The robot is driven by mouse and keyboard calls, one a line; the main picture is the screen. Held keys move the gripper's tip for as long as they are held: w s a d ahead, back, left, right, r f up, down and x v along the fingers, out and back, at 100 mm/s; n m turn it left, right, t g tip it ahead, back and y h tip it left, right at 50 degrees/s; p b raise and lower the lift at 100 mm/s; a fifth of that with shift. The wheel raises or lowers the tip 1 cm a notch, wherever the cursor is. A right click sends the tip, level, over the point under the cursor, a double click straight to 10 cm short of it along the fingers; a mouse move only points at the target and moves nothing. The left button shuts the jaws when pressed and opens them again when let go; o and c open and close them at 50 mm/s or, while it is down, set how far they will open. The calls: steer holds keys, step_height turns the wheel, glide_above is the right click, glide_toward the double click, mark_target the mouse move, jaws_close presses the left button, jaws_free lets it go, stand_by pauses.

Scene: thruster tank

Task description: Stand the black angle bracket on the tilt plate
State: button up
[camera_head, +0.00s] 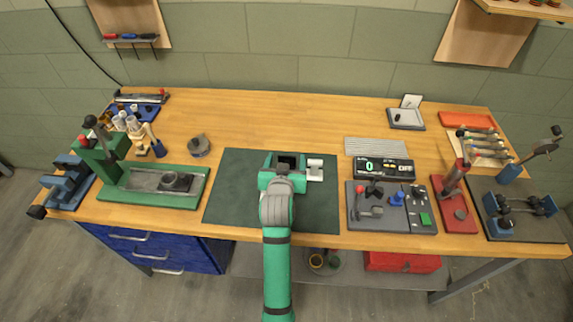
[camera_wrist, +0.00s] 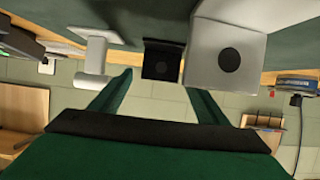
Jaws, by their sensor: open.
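My gripper (camera_head: 284,161) is open over the dark green mat at the bench's middle. In the wrist view its green fingers (camera_wrist: 158,86) reach forward with a gap between them. A black angle bracket (camera_wrist: 162,59) with a dark round hole shows ahead of that gap, apart from a visible grip; its depth relative to the fingertips is unclear. Close beside it on the right is a pale grey block (camera_wrist: 226,56) with a dark round spot; I cannot tell whether this is the tilt plate. In the head view my gripper hides most of this group.
A white T-shaped piece (camera_head: 315,169) stands just right of my gripper and shows in the wrist view (camera_wrist: 95,50). The mat (camera_head: 232,190) is otherwise clear. A green press fixture (camera_head: 150,198) stands left; a display box (camera_head: 383,169) and a grey fixture board (camera_head: 391,222) stand right.

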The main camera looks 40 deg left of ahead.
steer(key=shift+c, duration=0.4)
steer(key=c, duration=1.2)
steer(key=shift+o, duration=0.2)
